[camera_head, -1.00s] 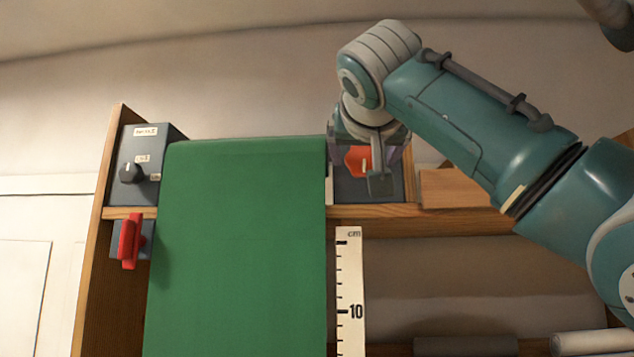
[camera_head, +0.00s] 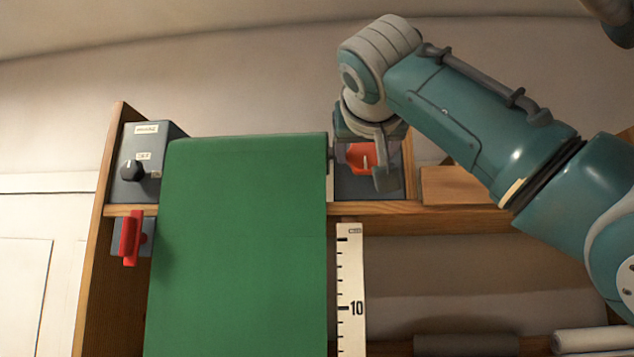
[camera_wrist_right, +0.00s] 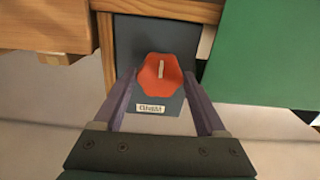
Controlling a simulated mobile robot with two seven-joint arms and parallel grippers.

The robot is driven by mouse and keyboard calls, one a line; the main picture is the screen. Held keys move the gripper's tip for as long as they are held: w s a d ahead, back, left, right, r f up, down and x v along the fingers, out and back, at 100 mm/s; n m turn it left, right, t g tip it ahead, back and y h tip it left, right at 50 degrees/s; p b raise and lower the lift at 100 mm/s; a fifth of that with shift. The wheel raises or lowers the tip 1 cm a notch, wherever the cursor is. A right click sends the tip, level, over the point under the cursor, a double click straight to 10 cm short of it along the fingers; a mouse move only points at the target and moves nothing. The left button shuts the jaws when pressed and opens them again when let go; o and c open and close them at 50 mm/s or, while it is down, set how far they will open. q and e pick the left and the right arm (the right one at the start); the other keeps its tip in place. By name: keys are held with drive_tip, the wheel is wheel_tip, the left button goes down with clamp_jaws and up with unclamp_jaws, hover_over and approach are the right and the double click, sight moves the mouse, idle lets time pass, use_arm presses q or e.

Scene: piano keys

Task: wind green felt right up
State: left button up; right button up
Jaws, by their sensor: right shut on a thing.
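The green felt (camera_head: 240,240) hangs as a wide sheet over the top of the wooden frame; its lower edge is out of view. It also shows at the right of the right wrist view (camera_wrist_right: 275,50). An orange-red knob (camera_wrist_right: 160,80) with a white pointer line sits on a grey box (camera_wrist_right: 138,38) to the right of the felt in the head view. My right gripper (camera_wrist_right: 160,90) is shut on this knob, one finger on each side. In the head view the right gripper (camera_head: 368,165) partly hides the knob. My left gripper is not in view.
A grey control box (camera_head: 145,165) with a black dial stands left of the felt. A red handle (camera_head: 131,238) is below it. A centimetre scale (camera_head: 350,290) hangs along the felt's right edge. A wooden block (camera_head: 455,186) lies right of the knob box on the rail.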

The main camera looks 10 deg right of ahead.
drive_tip(key=n+b, duration=0.1)
drive_tip(key=n, duration=0.3)
drive_tip(key=shift+f, duration=0.1)
drive_tip(key=n+b, duration=0.1)
drive_tip(key=n, duration=0.3)
drive_tip(key=shift+n, duration=0.3)
drive_tip(key=n+b, duration=0.1)
drive_tip(key=n, duration=0.3)
drive_tip(key=shift+n, duration=0.3)
drive_tip(key=n, duration=0.3)
drive_tip(key=shift+n, duration=0.3)
drive_tip(key=n, duration=0.8)
drive_tip(key=shift+r+p, duration=0.2)
drive_tip(key=shift+p, duration=0.2)
drive_tip(key=n+p, duration=0.1)
drive_tip(key=n, duration=0.4)
drive_tip(key=shift+p, duration=0.35)
drive_tip(key=shift+f+n+p, duration=0.1)
drive_tip(key=shift+n+p, duration=0.35)
drive_tip(key=shift+n, duration=1.65)
